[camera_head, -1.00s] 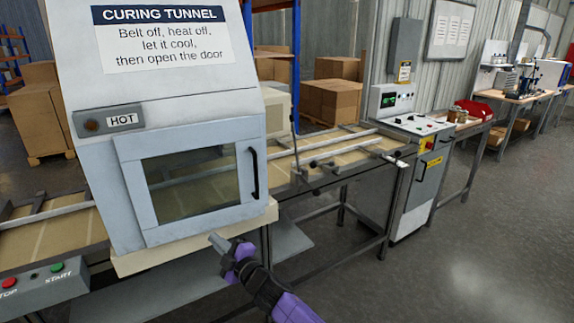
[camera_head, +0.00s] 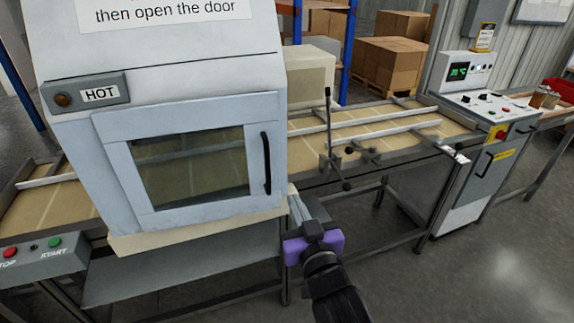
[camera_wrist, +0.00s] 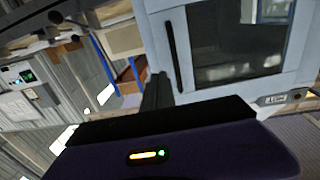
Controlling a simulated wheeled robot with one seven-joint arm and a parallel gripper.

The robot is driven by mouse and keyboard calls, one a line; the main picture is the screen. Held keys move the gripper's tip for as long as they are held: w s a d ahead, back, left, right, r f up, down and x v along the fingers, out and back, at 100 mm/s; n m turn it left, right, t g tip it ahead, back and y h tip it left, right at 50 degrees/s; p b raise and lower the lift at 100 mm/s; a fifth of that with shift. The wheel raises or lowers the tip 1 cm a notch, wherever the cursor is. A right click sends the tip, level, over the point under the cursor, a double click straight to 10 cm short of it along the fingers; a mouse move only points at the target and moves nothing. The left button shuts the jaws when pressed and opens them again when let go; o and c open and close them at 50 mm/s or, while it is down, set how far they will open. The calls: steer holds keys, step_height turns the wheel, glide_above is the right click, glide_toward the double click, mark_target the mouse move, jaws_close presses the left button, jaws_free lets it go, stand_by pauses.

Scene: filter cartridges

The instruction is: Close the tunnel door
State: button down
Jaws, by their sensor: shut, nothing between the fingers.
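The tunnel door (camera_head: 118,170) is a pale blue-grey frame around a dark window, on the front of the white curing tunnel (camera_head: 190,65). It looks to lie against the tunnel front; I cannot tell whether a small gap is left. Its black upright handle (camera_head: 266,163) is near the right edge. My gripper (camera_head: 294,192) is shut and empty, just right of and below the handle. In the wrist view the dark fingers (camera_wrist: 157,92) point towards the door edge beside the handle (camera_wrist: 172,55). I cannot tell whether they touch the door.
A conveyor belt (camera_head: 360,128) runs out to the right, with a thin upright rod (camera_head: 328,125) at its near side. A control cabinet (camera_head: 480,165) stands beyond it. A box with stop and start buttons (camera_head: 42,258) is at lower left. The floor at right is clear.

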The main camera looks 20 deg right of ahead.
mark_target(277, 162)
steer(key=w, duration=0.4)
steer(key=w+p, duration=0.1)
steer(key=w, duration=0.4)
steer(key=w+d+p, duration=0.1)
steer(key=w, duration=0.3)
steer(key=shift+w, duration=0.15)
